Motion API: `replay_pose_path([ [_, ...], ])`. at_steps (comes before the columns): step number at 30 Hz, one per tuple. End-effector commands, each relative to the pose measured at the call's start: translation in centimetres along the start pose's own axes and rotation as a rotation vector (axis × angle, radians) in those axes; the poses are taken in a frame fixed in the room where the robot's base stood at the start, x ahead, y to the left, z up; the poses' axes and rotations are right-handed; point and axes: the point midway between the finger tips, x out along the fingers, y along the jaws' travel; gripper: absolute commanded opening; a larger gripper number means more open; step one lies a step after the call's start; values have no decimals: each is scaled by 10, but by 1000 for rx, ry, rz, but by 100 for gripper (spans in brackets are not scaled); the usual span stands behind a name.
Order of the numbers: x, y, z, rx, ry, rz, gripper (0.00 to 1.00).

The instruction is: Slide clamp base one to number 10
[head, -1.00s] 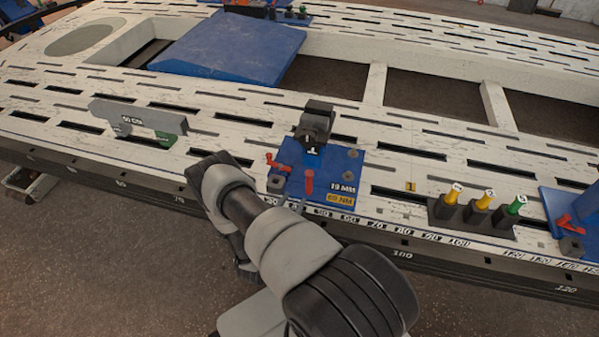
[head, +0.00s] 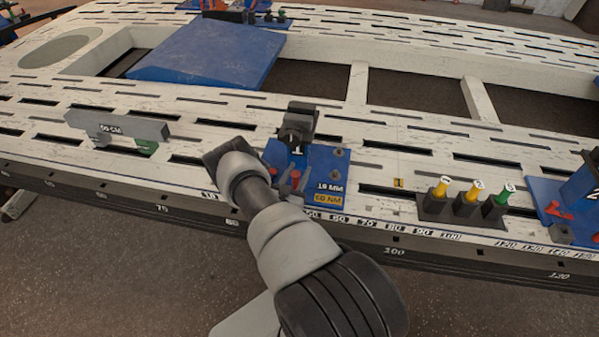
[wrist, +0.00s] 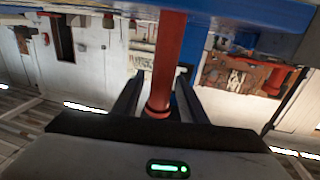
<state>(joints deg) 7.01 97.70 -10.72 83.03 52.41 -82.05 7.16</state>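Clamp base one is a blue plate (head: 323,165) with a black clamp marked 1 (head: 299,125), lying flat on the slotted white bench near its front edge in the head view. Red levers stand on its left and front. A yellow "60 NM" label is at its front corner.
A ruler strip with numbers (head: 390,230) runs along the bench's front edge. Right of the base is a black holder with yellow and green pegs (head: 466,205), then another blue base (head: 548,192). A grey "50 CM" gauge (head: 115,125) stands to the left.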

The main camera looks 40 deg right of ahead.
Motion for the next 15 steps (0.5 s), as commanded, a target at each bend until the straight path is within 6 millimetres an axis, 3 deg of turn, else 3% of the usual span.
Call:
replay_pose_path([
  [4,10,0,0,-1,1,1,39],
  [13,12,0,0,-1,0,0,39],
  [15,12,0,0,-1,0,0,27],
])
